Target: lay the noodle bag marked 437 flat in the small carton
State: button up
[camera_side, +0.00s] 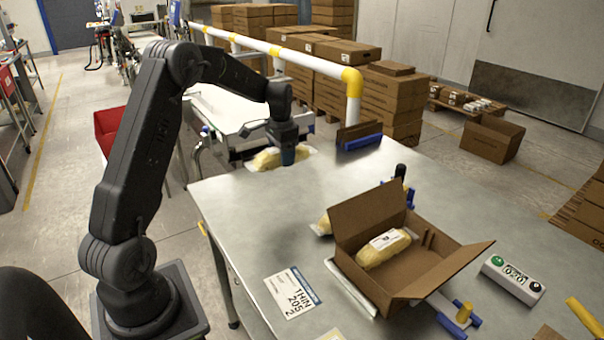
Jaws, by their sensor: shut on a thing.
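My gripper (287,157) is at the far left edge of the table, pointing down, shut on a pale yellow noodle bag (266,158). The bag lies level at about the table's far edge; I cannot tell if it touches a surface, and no number on it is readable. The small open carton (345,225) stands at the right of the table with its flaps spread. Another yellow noodle bag (385,250) with a white label lies inside it, its print too small to read. A further yellow bag (324,224) shows partly behind the carton's left side.
A button box (512,279) is right of the carton. Blue clamps (459,322) sit around the carton, and a blue-based holder (359,141) stands at the back. The table's middle is clear.

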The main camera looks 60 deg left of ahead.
notch_tip(320, 180, up, 10)
jog(key=shift+r, duration=0.1)
jog(key=w+d, duration=0.5)
jog(key=d, duration=0.5)
jog(key=w+d, duration=0.5)
jog(key=d, duration=2.7)
jog(key=shift+s+a+f, duration=0.1)
jog(key=shift+a+f, duration=0.05)
jog(key=shift+f, duration=4.45)
jog(key=shift+s+a+f, duration=0.1)
jog(key=shift+f, duration=4.5)
